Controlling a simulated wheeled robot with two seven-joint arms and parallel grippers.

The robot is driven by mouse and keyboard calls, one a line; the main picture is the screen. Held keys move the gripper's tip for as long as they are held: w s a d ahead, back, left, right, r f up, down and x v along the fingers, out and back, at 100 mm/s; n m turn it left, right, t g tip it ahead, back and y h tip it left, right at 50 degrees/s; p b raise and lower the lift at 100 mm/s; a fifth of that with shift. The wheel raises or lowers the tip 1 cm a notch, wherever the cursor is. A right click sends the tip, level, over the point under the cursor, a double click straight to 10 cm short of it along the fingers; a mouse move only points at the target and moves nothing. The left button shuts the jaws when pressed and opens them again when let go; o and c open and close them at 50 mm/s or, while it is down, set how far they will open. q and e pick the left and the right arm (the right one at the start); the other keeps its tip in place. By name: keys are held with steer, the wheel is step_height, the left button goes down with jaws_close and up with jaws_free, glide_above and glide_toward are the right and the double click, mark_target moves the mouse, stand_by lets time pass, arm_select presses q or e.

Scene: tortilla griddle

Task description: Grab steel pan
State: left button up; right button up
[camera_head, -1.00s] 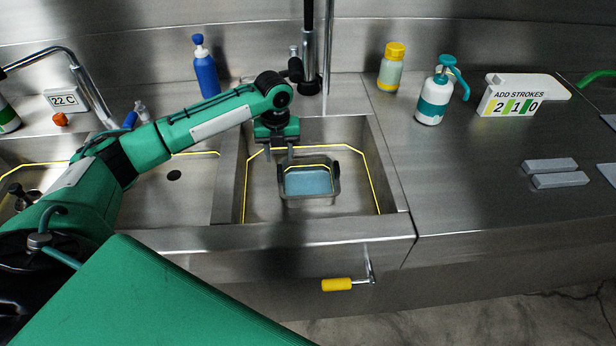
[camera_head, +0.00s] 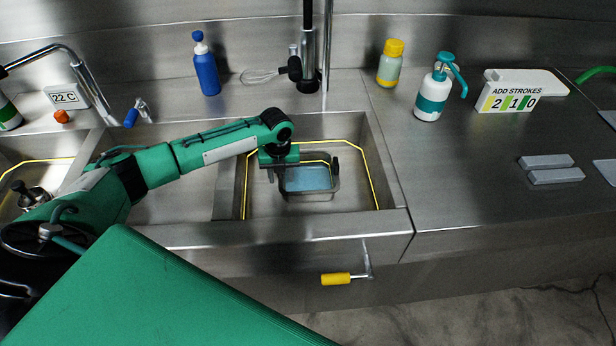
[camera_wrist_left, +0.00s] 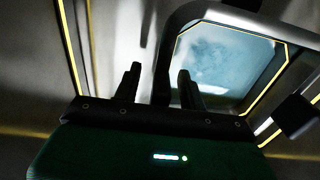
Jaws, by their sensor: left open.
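The steel pan (camera_head: 308,180) is a small rectangular pan with dark handles at its sides and bluish liquid in it. It sits in the right-hand sink basin. It also shows in the left wrist view (camera_wrist_left: 222,62), where a dark handle lies close by the fingertips. My left gripper (camera_head: 278,176) is over the pan's left side, low in the basin. In the left wrist view my left gripper (camera_wrist_left: 158,85) has its two fingers apart, with the dark handle between or just beyond them; contact cannot be told. My right gripper is not in view.
The basin (camera_head: 352,200) has steel walls and a yellow line around it. A faucet column (camera_head: 308,60) rises behind it. A blue bottle (camera_head: 206,68), a pump bottle (camera_head: 434,95) and a sign reading 210 (camera_head: 515,92) stand on the counter. The right counter is mostly clear.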

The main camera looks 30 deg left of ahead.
arm_select(q)
steer(key=shift+r, duration=0.1)
jaws_close()
